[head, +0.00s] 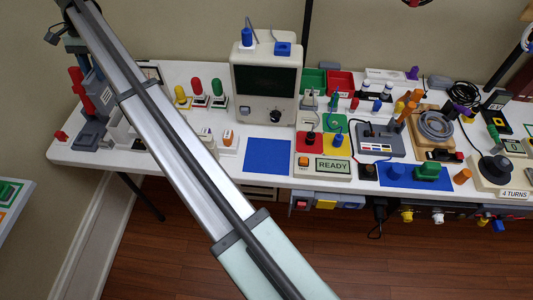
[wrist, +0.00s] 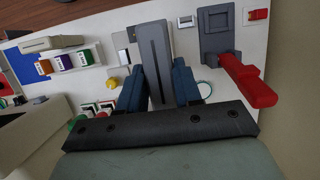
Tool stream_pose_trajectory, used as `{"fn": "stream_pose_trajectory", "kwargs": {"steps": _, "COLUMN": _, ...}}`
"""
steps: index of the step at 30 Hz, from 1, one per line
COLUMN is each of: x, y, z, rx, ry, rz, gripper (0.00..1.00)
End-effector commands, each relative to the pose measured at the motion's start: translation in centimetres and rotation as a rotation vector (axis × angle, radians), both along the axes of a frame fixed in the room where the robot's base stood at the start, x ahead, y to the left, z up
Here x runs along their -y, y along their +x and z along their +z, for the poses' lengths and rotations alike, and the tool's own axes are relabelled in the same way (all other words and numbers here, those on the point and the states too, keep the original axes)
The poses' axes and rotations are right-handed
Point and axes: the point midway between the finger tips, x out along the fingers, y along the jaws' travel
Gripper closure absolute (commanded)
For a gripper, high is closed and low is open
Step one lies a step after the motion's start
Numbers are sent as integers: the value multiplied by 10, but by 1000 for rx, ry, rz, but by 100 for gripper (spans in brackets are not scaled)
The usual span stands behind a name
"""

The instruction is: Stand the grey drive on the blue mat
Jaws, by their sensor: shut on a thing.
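The grey drive (wrist: 154,48) is a long grey block with a dark groove. In the wrist view it sits between the two blue fingers of my gripper (wrist: 158,88), which is shut on it. I cannot tell whether it touches the table. In the head view the arm reaches to the far left end of the table, and the drive is hard to make out there. The bare blue mat (head: 268,156) lies flat at the table's front edge, right of the arm. It also shows at the left of the wrist view (wrist: 20,66).
A grey device with a red lever (wrist: 248,80) stands close right of my gripper. Yellow, red and green knobs (head: 199,92) and a beige monitor (head: 266,83) stand behind the mat. A colored READY panel (head: 332,165) borders its right. Another blue mat (head: 393,176) holds a green piece.

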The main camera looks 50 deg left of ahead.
Motion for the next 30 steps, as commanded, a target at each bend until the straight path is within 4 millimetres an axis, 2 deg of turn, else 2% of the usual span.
{"fn": "stream_pose_trajectory", "kwargs": {"steps": 13, "x": 0, "y": 0, "z": 0, "rx": 0, "ry": 0, "rz": -1, "gripper": 100}}
{"fn": "stream_pose_trajectory", "kwargs": {"steps": 17, "x": 8, "y": 10, "z": -1, "rx": 0, "ry": 1, "rz": -22, "gripper": 100}}
{"fn": "stream_pose_trajectory", "kwargs": {"steps": 20, "x": 23, "y": 31, "z": -3, "rx": 3, "ry": 3, "rz": -67, "gripper": 100}}
{"fn": "stream_pose_trajectory", "kwargs": {"steps": 23, "x": 45, "y": 61, "z": -6, "rx": 6, "ry": 4, "rz": -139, "gripper": 100}}
{"fn": "stream_pose_trajectory", "kwargs": {"steps": 30, "x": 114, "y": 141, "z": -14, "rx": 12, "ry": 8, "rz": -356, "gripper": 100}}
